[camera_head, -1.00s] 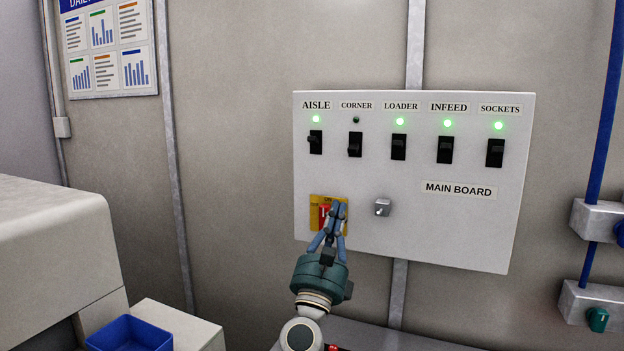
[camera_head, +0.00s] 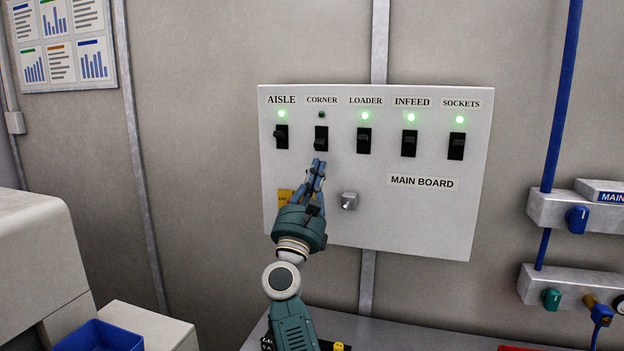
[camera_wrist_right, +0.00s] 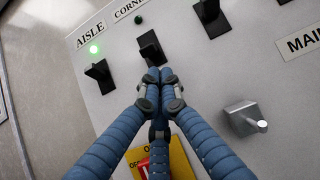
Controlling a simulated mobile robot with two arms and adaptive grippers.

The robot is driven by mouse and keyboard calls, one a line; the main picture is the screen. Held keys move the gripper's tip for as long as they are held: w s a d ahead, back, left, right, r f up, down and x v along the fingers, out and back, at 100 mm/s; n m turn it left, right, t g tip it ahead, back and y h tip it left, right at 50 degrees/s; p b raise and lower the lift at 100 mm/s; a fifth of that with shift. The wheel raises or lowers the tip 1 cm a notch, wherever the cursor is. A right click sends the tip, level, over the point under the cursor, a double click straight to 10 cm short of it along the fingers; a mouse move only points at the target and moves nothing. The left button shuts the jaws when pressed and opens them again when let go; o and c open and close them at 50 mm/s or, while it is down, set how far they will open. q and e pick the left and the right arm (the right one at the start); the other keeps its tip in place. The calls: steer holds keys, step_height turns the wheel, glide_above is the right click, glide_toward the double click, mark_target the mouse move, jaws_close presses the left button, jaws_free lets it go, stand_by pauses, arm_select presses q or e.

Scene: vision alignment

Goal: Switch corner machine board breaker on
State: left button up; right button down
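The main board (camera_head: 420,225) is a white panel on the wall with a row of black breakers. The corner breaker (camera_head: 321,139) is second from the left, and its indicator lamp (camera_head: 321,114) is dark. It also shows in the right wrist view (camera_wrist_right: 151,46). My right gripper (camera_head: 319,163) is just below the corner breaker in the head view, apart from it as far as I can tell. Its blue fingers are closed together with nothing between them, as the right wrist view shows (camera_wrist_right: 160,76). My left gripper is not in view.
The aisle (camera_head: 282,137), loader (camera_head: 364,141), infeed (camera_head: 409,143) and sockets (camera_head: 456,146) breakers have lit green lamps. A metal knob (camera_head: 349,201) sticks out below. A yellow plate (camera_head: 285,197) is partly hidden behind my gripper. Valve boxes (camera_head: 545,208) are at right.

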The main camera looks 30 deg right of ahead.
steer(key=shift+x, duration=1.2)
steer(key=shift+p, duration=0.35)
